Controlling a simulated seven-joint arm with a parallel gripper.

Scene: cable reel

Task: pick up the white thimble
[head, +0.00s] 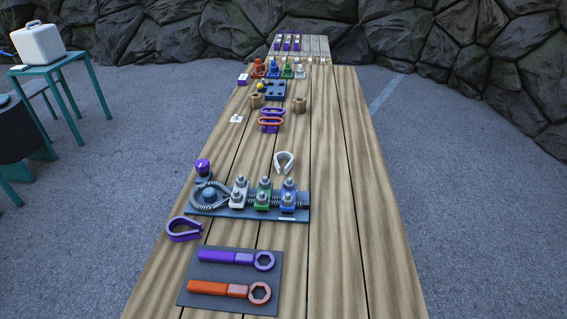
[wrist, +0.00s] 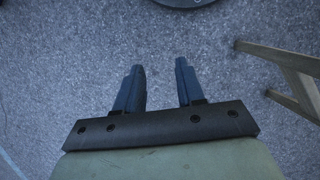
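The white thimble (head: 284,162) is a small teardrop-shaped loop on the wooden table (head: 340,200), just beyond the blue board of clamps in the head view. Nothing covers it there. My gripper (wrist: 160,68) shows only in the wrist view. Its two dark fingers are apart with nothing between them, over grey ground. The thimble is not in the wrist view, so the gripper is well away from it.
The blue board (head: 230,212) bears a cable loop and white, green and blue clamps. A purple thimble (head: 184,229) lies left of it. A dark mat (head: 212,275) with two wrenches is in front. The table's right side is clear.

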